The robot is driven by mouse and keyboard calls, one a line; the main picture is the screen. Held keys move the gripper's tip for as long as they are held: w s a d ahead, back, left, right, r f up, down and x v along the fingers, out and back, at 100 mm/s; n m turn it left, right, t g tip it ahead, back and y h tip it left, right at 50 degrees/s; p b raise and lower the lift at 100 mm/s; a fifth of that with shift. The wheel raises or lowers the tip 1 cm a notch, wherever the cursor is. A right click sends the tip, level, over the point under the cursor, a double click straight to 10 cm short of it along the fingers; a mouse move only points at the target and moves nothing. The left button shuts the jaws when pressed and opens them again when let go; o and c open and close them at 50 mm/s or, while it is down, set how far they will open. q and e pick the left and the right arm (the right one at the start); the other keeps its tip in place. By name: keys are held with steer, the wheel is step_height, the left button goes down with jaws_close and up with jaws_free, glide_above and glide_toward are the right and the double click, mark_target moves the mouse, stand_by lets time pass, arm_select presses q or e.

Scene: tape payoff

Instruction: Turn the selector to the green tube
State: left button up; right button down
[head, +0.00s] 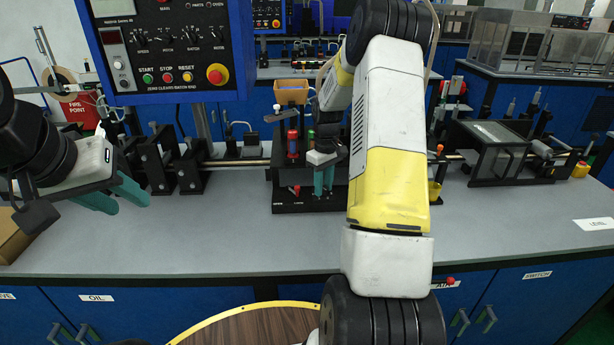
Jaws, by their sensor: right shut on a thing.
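The black tube unit (283,197) stands on the bench in the middle of the head view. A red tube (292,143) stands upright in it, and a green tube (310,135) shows in part beside my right wrist. My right gripper (323,192) points down at the front of the unit, its teal fingers close together around what seems to be the selector, which they hide. A small red tip (296,190) shows just left of the fingers. My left gripper (122,200) is open and empty above the bench at the left, its teal fingers apart.
A blue control panel (165,50) with buttons hangs at the upper left. A metal rail (235,162) runs behind the unit. A clear-covered black box (498,150) stands at the right. The front of the grey bench (190,235) is clear. My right arm hides part of the bench.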

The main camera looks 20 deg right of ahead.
mark_target(324, 188)
steer(key=shift+r, duration=0.1)
steer(key=c, duration=1.1)
jaws_free()
step_height(324, 188, up, 8)
steer(key=shift+f, duration=0.15)
